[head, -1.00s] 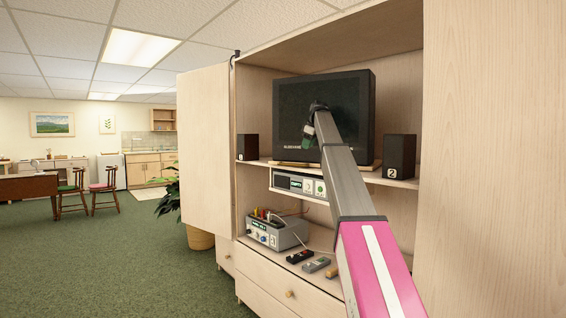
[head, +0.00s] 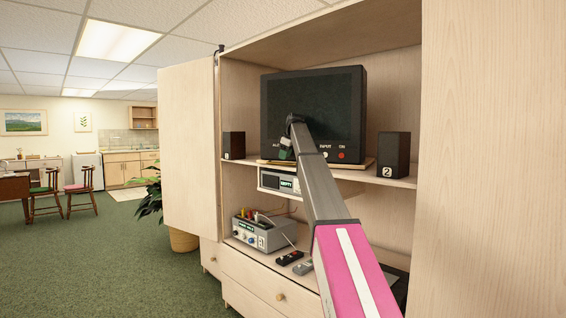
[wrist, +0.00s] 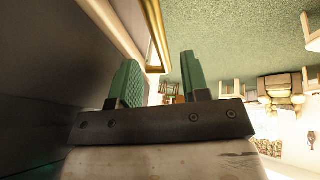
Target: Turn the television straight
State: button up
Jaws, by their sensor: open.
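The television (head: 338,105), a dark box set with a dark screen, stands upright on a thin wooden board (head: 370,165) on the cabinet's middle shelf. Its lower edge slants less than the shelf's front edge, so it looks turned relative to the shelf. My gripper (head: 286,150) is in front of the television's lower left part; my arm covers part of the screen. In the wrist view my gripper (wrist: 160,88) has two green fingers spread apart with nothing between them. The television's dark face (wrist: 45,75) fills the left side there, very close; I cannot tell whether they touch.
Speaker 1 (head: 233,145) and speaker 2 (head: 394,155) flank the television. Below are a silver player (head: 278,182), a grey box with cables (head: 262,233) and remotes (head: 290,257). An open cabinet door (head: 188,150) stands at left.

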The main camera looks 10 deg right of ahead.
aim_at(274, 157)
jog(key=shift+x, duration=1.85)
grip_shut()
jog(key=w+a+m, duration=0.1)
jog(key=w, duration=0.2)
jog(key=w+a+m+h, duration=0.1)
jog(key=w, duration=0.2)
jog(key=w+a+m, duration=0.1)
jog(key=w+m, duration=0.1)
jog(key=shift+w+a+t+h, duration=0.3)
jog(key=shift+w+a, duration=0.1)
grip_release()
jog(key=shift+s, duration=0.1)
